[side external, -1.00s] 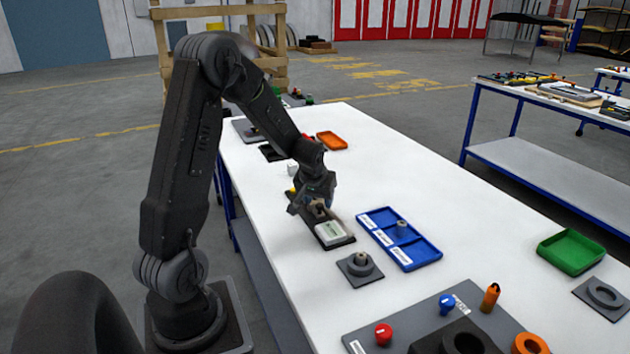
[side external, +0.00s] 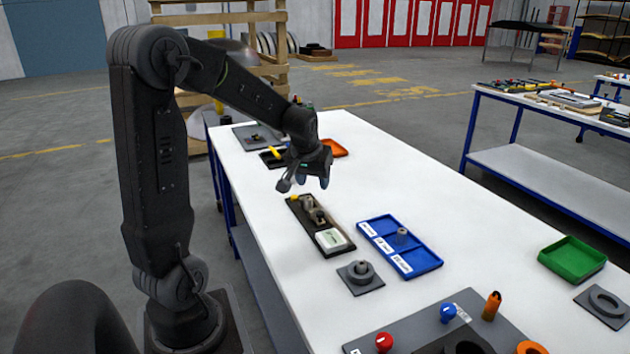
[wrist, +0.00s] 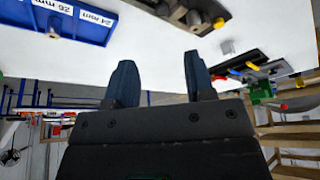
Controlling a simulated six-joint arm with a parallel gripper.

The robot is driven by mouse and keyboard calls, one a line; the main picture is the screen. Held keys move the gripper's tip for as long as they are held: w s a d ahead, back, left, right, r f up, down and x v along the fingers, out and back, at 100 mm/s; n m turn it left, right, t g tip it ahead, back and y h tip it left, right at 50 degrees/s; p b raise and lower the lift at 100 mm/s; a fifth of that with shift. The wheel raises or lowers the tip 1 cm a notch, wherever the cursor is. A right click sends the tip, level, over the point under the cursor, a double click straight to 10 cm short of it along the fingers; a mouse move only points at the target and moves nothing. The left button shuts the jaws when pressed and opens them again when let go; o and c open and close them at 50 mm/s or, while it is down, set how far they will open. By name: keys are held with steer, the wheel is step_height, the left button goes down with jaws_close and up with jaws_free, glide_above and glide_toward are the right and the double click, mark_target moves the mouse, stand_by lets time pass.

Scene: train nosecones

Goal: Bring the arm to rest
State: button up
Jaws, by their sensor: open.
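My gripper (side external: 313,182) hangs above the white table, over the area behind the dark tray, with nothing between its fingers. In the wrist view its two dark blue fingertips (wrist: 158,72) stand well apart. The dark tray (side external: 339,251) lies on the table in front of the gripper and holds a white labelled box (side external: 330,239), grey-brown parts (side external: 313,213) and a small yellow piece at its far end. My arm is raised and bent, clear of the table and of the things on it.
A blue compartment tray (side external: 428,262) holds a grey part (side external: 402,234). In front stand a grey ringed fixture (side external: 361,274) and a panel with red (side external: 383,341) and blue (side external: 447,312) knobs. A green tray (side external: 572,258) is at right, an orange tray (side external: 333,148) behind. The table's middle right is clear.

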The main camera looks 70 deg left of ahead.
steer(key=s+d+r+m+t+h, duration=0.1)
steer(key=s+d+r+m, duration=0.15)
steer(key=d, duration=0.45)
steer(key=s+d+r+m+t, duration=0.15)
steer(key=d+r, duration=0.25)
steer(key=d, duration=0.4)
steer(key=s+d+m+h, duration=0.2)
steer(key=s+d+m, duration=0.3)
steer(key=s+d, duration=0.4)
steer(key=shift+d+r, duration=0.45)
steer(key=shift+d, duration=0.15)
